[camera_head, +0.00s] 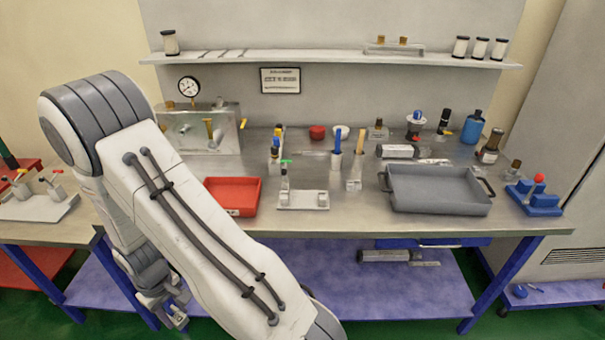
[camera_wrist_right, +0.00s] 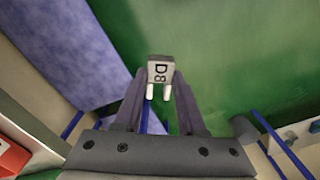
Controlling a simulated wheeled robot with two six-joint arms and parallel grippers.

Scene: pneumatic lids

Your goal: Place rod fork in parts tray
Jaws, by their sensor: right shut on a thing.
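My right gripper (camera_head: 174,312) hangs low in front of the bench, at the lower left of the head view. In the right wrist view my right gripper (camera_wrist_right: 160,92) is shut on the rod fork (camera_wrist_right: 160,72), a small grey-white block marked D8 with two prongs pointing back toward the palm. The fork cannot be made out in the head view. A large grey tray (camera_head: 438,208) with side handles stands empty on the bench at right. A smaller red tray (camera_head: 228,210) with a label lies at left; the frames do not settle which is the parts tray. My left gripper is not in view.
A white fixture (camera_head: 303,202) with small fittings stands between the trays. A blue stand (camera_head: 534,204) is right of the grey tray. Bottles and cylinder parts stand along the back. My right arm covers the bench's front left. A purple lower shelf (camera_head: 350,292) runs underneath.

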